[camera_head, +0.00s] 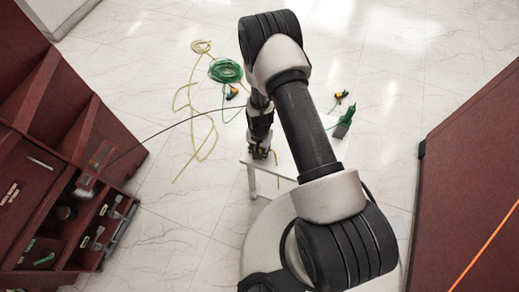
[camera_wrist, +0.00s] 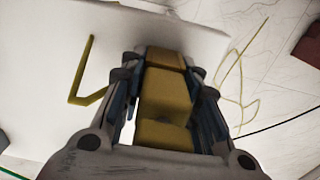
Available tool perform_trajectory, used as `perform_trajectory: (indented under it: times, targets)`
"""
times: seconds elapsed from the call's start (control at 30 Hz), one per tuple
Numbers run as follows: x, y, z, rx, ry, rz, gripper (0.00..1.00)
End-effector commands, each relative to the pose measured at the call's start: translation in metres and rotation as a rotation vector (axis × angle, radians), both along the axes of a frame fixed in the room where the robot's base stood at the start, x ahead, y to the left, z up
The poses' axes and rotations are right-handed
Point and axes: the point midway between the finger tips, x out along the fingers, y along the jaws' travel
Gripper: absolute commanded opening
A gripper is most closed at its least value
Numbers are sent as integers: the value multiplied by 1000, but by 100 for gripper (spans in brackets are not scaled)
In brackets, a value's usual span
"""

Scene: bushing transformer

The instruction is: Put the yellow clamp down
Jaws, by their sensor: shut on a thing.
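The yellow clamp (camera_wrist: 166,92) is between the fingers of my gripper (camera_wrist: 162,75) in the wrist view. My gripper is shut on it, and the fingers cover its sides. Behind the clamp is a white surface, apparently the small white table (camera_head: 287,165). In the head view my gripper (camera_head: 261,149) is low over the table's left part, and the clamp is too small and hidden to make out. I cannot tell whether the clamp touches the table. A yellow bent rod (camera_wrist: 82,75) shows left of the gripper in the wrist view.
A green coil (camera_head: 225,71) and a loose yellow cable (camera_head: 178,100) lie on the floor behind the table. A green tool (camera_head: 343,125) is at the table's right side. A dark red cabinet (camera_head: 60,120) stands left, and a red panel (camera_head: 470,180) stands right.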

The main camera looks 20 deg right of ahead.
Motion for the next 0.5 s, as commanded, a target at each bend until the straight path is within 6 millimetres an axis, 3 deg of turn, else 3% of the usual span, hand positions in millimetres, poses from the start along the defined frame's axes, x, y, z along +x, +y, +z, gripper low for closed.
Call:
perform_trajectory:
  times: [0.07,0.1,0.4,0.5]
  targets:
    - [0,0,-3,0,0,0,6]
    - [0,0,-4,0,0,0,30]
    - [0,0,-3,0,0,0,50]
    - [0,0,-3,0,0,0,50]
